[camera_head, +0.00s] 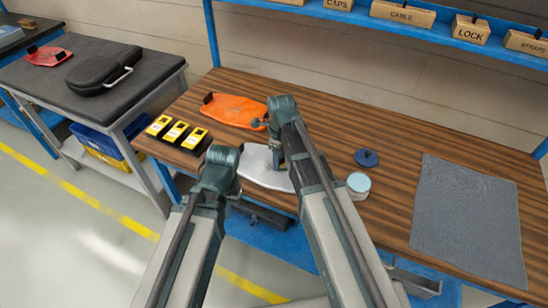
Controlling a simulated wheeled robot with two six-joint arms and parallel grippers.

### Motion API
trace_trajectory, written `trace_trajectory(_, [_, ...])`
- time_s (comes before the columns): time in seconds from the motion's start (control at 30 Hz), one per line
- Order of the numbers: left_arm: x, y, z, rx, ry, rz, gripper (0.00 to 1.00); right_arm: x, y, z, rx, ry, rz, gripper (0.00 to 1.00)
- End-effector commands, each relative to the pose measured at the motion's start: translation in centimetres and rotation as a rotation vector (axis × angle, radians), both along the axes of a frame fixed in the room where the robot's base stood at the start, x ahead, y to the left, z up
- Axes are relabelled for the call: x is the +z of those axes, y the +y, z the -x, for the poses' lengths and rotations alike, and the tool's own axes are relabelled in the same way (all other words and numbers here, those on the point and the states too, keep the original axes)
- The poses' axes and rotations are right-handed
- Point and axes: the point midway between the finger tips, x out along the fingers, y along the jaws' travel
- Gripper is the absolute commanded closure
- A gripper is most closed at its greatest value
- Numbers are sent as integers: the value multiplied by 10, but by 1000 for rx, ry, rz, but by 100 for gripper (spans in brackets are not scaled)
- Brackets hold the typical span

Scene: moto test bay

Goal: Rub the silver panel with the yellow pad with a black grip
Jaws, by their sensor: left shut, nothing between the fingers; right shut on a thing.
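The silver panel (256,170) lies on the wooden bench near its front edge, partly hidden by my arms. My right gripper (277,156) is over the panel's right part, shut on the yellow pad with a black grip (282,166). Only a small bit of the pad shows beside my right arm, low at the panel; I cannot tell whether it touches the surface. My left gripper (219,166) is at the panel's left side, shut and empty; its fingertips are mostly hidden behind my wrist.
An orange panel (235,110) lies behind the silver one. Several yellow-and-black units (176,131) stand left. A blue disc (367,158), a round tin (358,184) and a grey mat (468,220) lie right. A side table (140,68) holds a black case (98,75) and a red panel (47,56).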

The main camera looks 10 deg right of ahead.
Motion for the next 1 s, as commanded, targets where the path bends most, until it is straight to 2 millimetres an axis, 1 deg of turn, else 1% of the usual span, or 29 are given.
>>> trace_trajectory(0.03, [-1, 0, 0, 0, 0, 0, 100, -1, -5, 4, -2, 2, 2, 100])
trace_trajectory(0.1, [-2, 0, 0, 0, 0, 0, 100, -1, -8, 6, -1, 2, 3, 100])
trace_trajectory(0.3, [-2, 0, 0, 0, 0, 0, 100, -2, -9, 6, -1, 3, 4, 100])
trace_trajectory(0.43, [-1, 0, 0, 0, 0, 0, 100, -1, -14, 9, -3, 3, 4, 100])
trace_trajectory(0.8, [1, 0, 0, 0, 0, 0, 100, 1, -39, 24, -2, 2, 3, 100])
trace_trajectory(1.0, [1, 0, 0, 0, 0, 0, 100, 1, -40, 25, 0, 2, 2, 100])
